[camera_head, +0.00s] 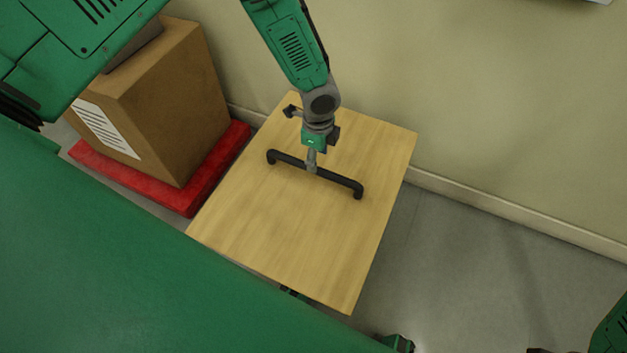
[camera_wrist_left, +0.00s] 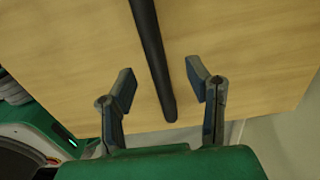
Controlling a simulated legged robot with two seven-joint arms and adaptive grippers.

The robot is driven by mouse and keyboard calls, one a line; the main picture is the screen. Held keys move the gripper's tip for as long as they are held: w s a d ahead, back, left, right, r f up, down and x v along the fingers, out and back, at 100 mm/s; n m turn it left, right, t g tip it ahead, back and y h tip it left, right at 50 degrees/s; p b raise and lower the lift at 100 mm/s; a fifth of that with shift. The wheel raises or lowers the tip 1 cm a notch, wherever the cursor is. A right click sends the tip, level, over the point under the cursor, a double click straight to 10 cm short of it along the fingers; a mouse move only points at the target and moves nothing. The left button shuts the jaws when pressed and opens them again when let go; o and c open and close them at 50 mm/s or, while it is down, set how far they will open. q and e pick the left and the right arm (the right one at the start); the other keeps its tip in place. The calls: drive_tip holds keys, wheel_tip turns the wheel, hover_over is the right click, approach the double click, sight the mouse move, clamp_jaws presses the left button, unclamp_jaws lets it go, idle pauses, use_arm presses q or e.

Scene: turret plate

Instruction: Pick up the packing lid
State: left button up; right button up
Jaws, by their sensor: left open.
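The packing lid (camera_head: 300,240) is a flat, light wooden board with a black bar handle (camera_head: 342,180) across its far half. It also fills most of the left wrist view (camera_wrist_left: 240,60). My left gripper (camera_head: 312,162) is at the middle of the handle, reaching down from above. In the left wrist view, its two fingers (camera_wrist_left: 160,82) are apart, one on each side of the handle bar, with a gap to it on both sides. What lies under the lid is mostly hidden. My right gripper does not show; only a green part of my own arm shows at the lower right.
A brown cardboard box (camera_head: 165,110) with a white label stands on a red base (camera_head: 205,180) left of the lid. A beige wall (camera_head: 480,110) runs behind. Grey floor (camera_head: 480,270) is clear to the right.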

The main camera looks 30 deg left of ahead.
use_arm(q)
drive_tip(key=f+b, duration=0.2)
drive_tip(key=f, duration=0.1)
drive_tip(key=a+f+b, duration=0.1)
drive_tip(key=f, duration=0.1)
drive_tip(key=shift+s+f, duration=0.25)
drive_tip(key=shift+r, duration=0.1)
clamp_jaws()
drive_tip(key=shift+w+r, duration=0.1)
drive_tip(key=shift+w, duration=0.05)
